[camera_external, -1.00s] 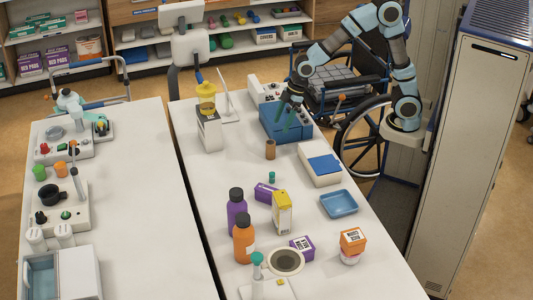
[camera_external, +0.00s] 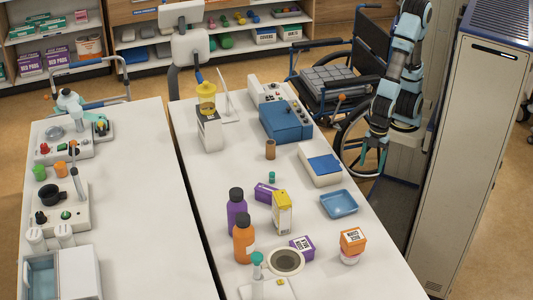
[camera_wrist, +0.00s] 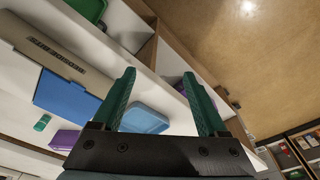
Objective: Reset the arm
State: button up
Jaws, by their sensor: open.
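My gripper (camera_external: 373,160) is open and empty in the external view. It hangs pointing down beside the right edge of the white table, close to my arm's folded links. In the wrist view, the two green fingers of my gripper (camera_wrist: 165,100) stand wide apart with nothing between them. Past the fingers, the wrist view shows a blue tray (camera_wrist: 146,118) and a white box with a blue top (camera_wrist: 66,95).
The white table (camera_external: 310,228) holds a blue-topped device (camera_external: 285,122), a blue tray (camera_external: 338,204), an orange box (camera_external: 353,240) and bottles (camera_external: 243,238). A wheelchair (camera_external: 340,85) stands behind my gripper. A tall grey cabinet (camera_external: 465,150) is at the right.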

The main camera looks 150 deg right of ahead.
jog(key=shift+s+a, duration=0.2)
jog(key=shift+a, duration=0.05)
notch_tip(320, 180, up, 4)
jog(key=p, duration=0.3)
jog(key=shift+f+p, duration=0.2)
jog(key=shift+p, duration=0.1)
dwell(0.5)
